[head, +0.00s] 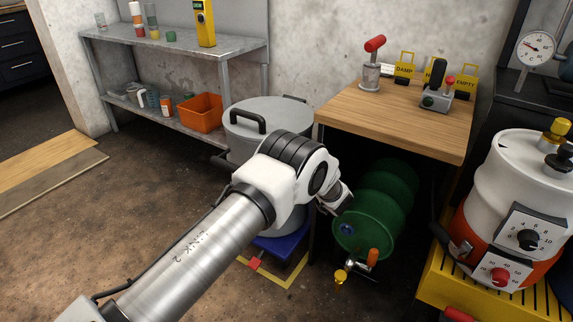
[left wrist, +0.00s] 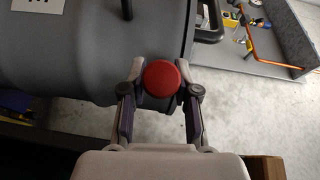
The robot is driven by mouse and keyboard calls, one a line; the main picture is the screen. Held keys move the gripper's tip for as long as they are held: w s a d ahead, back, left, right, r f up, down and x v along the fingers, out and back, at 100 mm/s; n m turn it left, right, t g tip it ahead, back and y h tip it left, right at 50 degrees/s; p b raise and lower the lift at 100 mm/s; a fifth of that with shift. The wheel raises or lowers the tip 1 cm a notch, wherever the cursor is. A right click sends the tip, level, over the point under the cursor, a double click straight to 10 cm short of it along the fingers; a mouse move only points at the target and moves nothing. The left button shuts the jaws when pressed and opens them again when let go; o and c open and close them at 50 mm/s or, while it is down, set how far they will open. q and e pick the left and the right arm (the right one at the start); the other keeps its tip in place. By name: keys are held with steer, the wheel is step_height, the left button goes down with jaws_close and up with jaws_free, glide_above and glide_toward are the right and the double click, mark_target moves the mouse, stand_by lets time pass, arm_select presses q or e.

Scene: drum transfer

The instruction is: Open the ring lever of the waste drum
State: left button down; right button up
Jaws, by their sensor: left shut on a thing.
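The grey waste drum (head: 275,118) with its lid and black lid handle (head: 247,121) stands left of the wooden bench, partly hidden behind my left arm. In the left wrist view the drum (left wrist: 60,60) fills the upper left. A round red knob (left wrist: 162,78), apparently the end of the ring lever, sits by the drum's rim. My left gripper (left wrist: 162,86) is shut on this knob, with one finger on each side. The rest of the lever is hidden beneath the knob. In the head view my left fingers cannot be made out behind the arm. My right gripper is not in view.
A wooden bench (head: 400,118) stands right of the drum, with a green drum (head: 375,222) lying under it. A metal shelf (head: 190,50) holding an orange bin (head: 200,112) is behind. A white and orange vessel (head: 500,190) stands at right. The floor at left is mostly clear.

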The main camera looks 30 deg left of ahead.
arm_select(q)
steer(key=shift+w+d+r+n+g, duration=0.1)
steer(key=shift+w+d+n+g, duration=0.1)
steer(key=shift+n+g, duration=0.1)
steer(key=c, duration=0.8)
jaws_free()
steer(key=shift+c, duration=0.2)
steer(key=f+v, duration=0.1)
steer(key=v, duration=1.1)
steer(key=shift+r, duration=0.3)
